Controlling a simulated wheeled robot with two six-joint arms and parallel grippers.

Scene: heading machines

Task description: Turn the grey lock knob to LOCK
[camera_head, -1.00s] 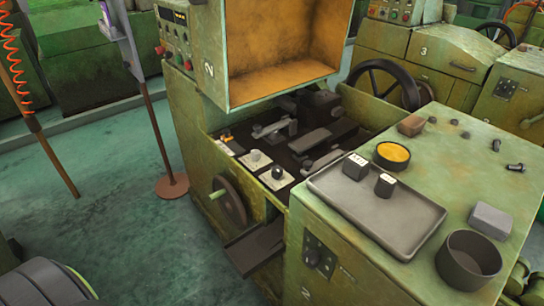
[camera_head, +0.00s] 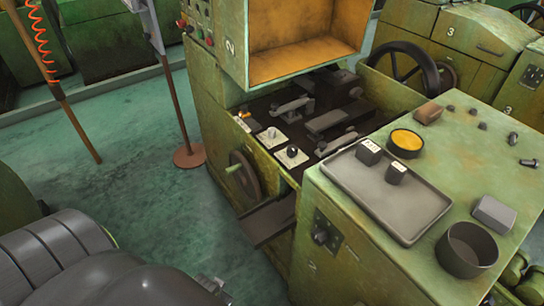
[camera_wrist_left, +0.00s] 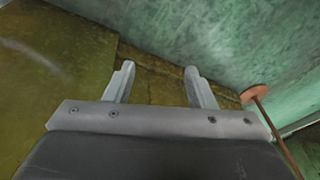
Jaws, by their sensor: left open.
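A small grey knob (camera_head: 271,132) stands on a pale plate inside the open bay of machine 2. A black round knob (camera_head: 292,151) stands on a second pale plate just in front and to the right. The lettering on the plates is too small to read. My left arm comes in at the lower left of the head view, well short of the knobs. In the left wrist view my left gripper (camera_wrist_left: 160,85) is open and empty, its two fingers apart in front of a yellow-green machine surface. Neither knob shows there. My right gripper is not in view.
A handwheel (camera_head: 246,176) and a dark chute (camera_head: 268,220) jut from the machine's front. The green cabinet at right bears a grey tray (camera_head: 420,215) and a dark bowl (camera_head: 467,250). A thin post on a red-brown base (camera_head: 189,156) stands left; open floor lies around it.

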